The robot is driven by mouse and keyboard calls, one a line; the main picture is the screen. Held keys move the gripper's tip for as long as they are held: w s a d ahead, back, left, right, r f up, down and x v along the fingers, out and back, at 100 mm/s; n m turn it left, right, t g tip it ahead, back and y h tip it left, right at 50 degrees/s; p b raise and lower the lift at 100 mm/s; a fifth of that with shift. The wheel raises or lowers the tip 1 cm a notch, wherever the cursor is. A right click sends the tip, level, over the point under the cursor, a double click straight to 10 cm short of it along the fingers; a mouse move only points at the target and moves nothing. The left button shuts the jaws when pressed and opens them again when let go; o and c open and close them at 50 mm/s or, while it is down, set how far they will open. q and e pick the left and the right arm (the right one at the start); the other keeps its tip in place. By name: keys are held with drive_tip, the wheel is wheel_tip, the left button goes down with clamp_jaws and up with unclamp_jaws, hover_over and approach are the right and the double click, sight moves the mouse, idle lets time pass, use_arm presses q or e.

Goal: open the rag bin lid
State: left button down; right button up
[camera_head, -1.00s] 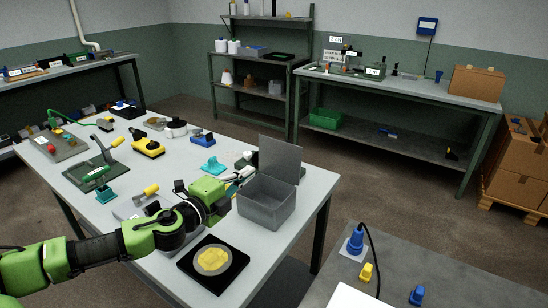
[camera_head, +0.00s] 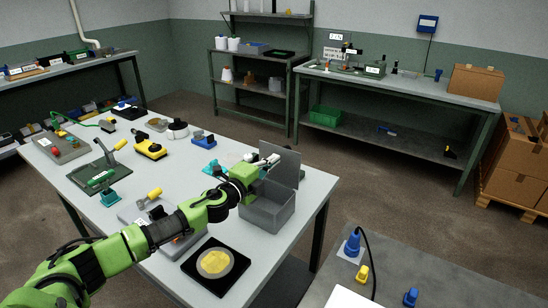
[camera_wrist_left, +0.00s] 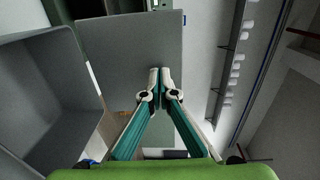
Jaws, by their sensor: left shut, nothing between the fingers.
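The rag bin (camera_head: 268,212) is a grey open-topped box near the right edge of the pale table. Its flat grey lid (camera_head: 288,168) stands raised, roughly upright, at the bin's far side. My left gripper (camera_head: 274,159) is shut and empty beside the lid's upper part, and my arm hides part of the bin's left side. In the left wrist view, the shut fingertips (camera_wrist_left: 159,76) appear in front of the lid (camera_wrist_left: 125,50), with the bin's inside (camera_wrist_left: 45,95) to the left. I cannot tell whether the fingers touch the lid. My right gripper is not in view.
A black tray with a yellow-topped disc (camera_head: 215,263) lies in front of the bin. A yellow-and-black tool (camera_head: 150,149) and a blue device (camera_head: 203,139) sit farther back. A grey table (camera_head: 430,285) stands at the lower right, apart from mine.

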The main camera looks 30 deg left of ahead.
use_arm(q)
drive_tip(key=shift+w, duration=0.45)
drive_tip(key=shift+w+d+r+p, duration=0.15)
drive_tip(key=shift+w+p, duration=0.15)
drive_tip(key=shift+w, duration=0.45)
